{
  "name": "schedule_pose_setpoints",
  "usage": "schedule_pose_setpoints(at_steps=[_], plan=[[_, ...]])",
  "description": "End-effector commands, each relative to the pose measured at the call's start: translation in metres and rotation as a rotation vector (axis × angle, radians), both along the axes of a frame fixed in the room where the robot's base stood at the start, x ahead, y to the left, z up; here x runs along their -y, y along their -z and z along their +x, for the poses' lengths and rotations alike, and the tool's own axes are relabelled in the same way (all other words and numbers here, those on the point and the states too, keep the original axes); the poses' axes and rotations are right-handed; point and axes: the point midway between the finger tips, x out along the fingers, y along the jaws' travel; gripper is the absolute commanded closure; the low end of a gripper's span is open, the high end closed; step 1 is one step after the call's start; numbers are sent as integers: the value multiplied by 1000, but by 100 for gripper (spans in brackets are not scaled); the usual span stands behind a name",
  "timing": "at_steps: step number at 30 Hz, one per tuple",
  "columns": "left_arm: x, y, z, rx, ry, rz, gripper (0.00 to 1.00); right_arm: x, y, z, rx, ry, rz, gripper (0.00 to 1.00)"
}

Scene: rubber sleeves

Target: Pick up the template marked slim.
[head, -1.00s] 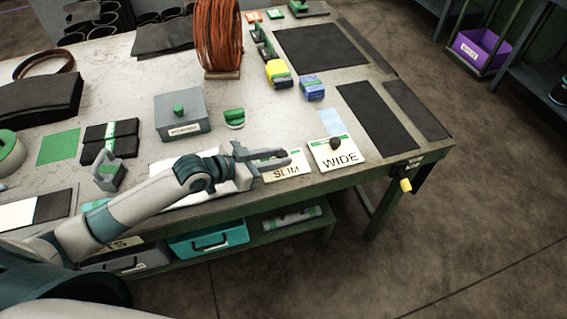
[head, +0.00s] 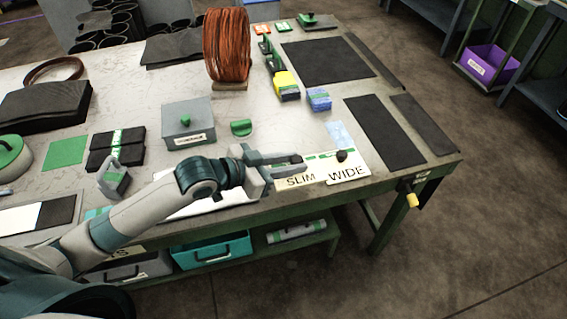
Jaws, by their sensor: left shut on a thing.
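The template marked SLIM (head: 297,182) is a pale plate with black letters and a green strip, near the table's front edge. My left gripper (head: 298,164) is at its upper side, shut on it; the fingers hide the part they hold. The SLIM plate covers the left edge of the template marked WIDE (head: 348,172) in the head view and looks slightly raised, though the gap below is hard to judge. The WIDE template lies on the table with a dark knob on top. My right gripper is not in view.
Dark sheets (head: 385,132) lie to the right on the table (head: 250,108). A grey box (head: 188,124) with a green knob and a green half-round piece (head: 241,128) stand behind my arm. Yellow (head: 286,86) and blue (head: 318,99) blocks sit further back.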

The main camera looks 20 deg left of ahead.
Motion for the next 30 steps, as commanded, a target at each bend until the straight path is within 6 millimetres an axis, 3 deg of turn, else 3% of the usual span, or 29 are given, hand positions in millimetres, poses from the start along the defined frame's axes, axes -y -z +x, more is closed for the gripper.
schedule_pose_setpoints(at_steps=[6, 12, 30], plan=[[34, -27, -27, 4, 2, -5, 100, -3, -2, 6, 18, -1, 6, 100], [54, -43, -43, 3, 2, -4, 100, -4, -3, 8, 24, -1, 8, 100], [62, -49, -51, 1, -1, 0, 100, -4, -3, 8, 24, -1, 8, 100]])
